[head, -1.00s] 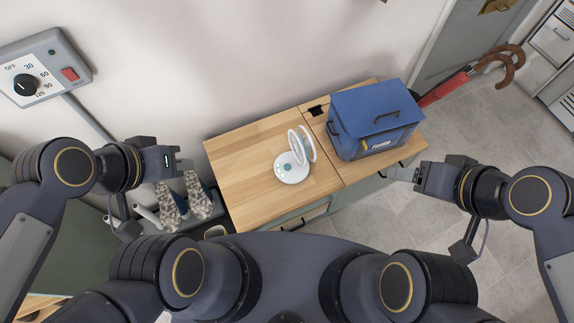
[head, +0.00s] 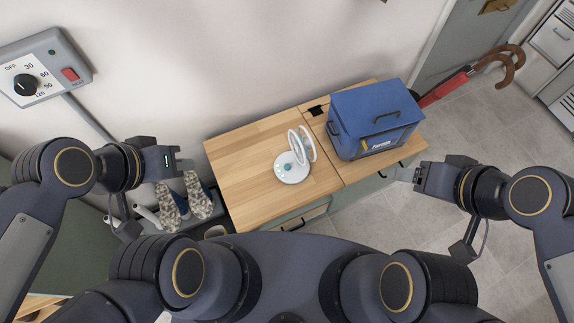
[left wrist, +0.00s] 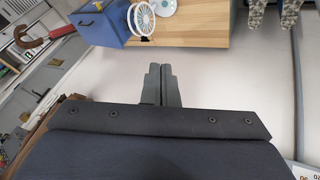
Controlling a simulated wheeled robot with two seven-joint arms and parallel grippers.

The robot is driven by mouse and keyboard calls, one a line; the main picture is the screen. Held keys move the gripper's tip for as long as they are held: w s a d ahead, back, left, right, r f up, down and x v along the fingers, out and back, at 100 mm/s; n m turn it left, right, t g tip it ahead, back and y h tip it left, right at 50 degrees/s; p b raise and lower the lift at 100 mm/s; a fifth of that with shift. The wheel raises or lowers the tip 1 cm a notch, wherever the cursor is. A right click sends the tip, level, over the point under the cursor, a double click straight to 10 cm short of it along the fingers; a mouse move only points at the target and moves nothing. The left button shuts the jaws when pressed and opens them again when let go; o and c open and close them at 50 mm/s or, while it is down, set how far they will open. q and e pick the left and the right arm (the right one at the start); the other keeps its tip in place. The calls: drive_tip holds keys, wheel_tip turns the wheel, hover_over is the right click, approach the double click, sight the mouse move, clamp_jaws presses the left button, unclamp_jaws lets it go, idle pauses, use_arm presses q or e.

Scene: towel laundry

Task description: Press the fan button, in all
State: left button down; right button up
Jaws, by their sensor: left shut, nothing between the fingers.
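A small white fan (head: 297,153) stands on the wooden cabinet top, on a round white base (head: 290,168). Small coloured dots show on the base, too small to tell apart. The fan also shows at the top of the left wrist view (left wrist: 142,19). My left gripper (head: 184,163) is well to the left of the fan, over the shoes, apart from everything. In the left wrist view its fingers (left wrist: 162,72) are together and empty. My right gripper (head: 398,174) is to the right of the cabinet, apart from the fan; its finger opening is unclear.
A blue bag (head: 368,112) stands on the cabinet top (head: 240,165), right of the fan. A wall timer box (head: 45,68) with a dial and red switch is at upper left. Patterned shoes (head: 198,200) are left of the cabinet. A red umbrella (head: 445,88) leans behind the bag.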

use_arm(q)
drive_tip(key=n+t+b, duration=0.3)
drive_tip(key=n+b, duration=1.7)
drive_tip(key=b, duration=0.7)
hover_over(285, 169)
wheel_tip(285, 169, down, 37)
drive_tip(key=shift+r, duration=0.2)
drive_tip(key=shift+d, duration=0.1)
wheel_tip(285, 169, down, 9)
drive_tip(key=b, duration=0.8)
drive_tip(key=shift+r+b, duration=0.1)
drive_tip(key=shift+b, duration=0.2)
drive_tip(key=shift+f+b, duration=0.4)
drive_tip(key=shift+b, duration=0.05)
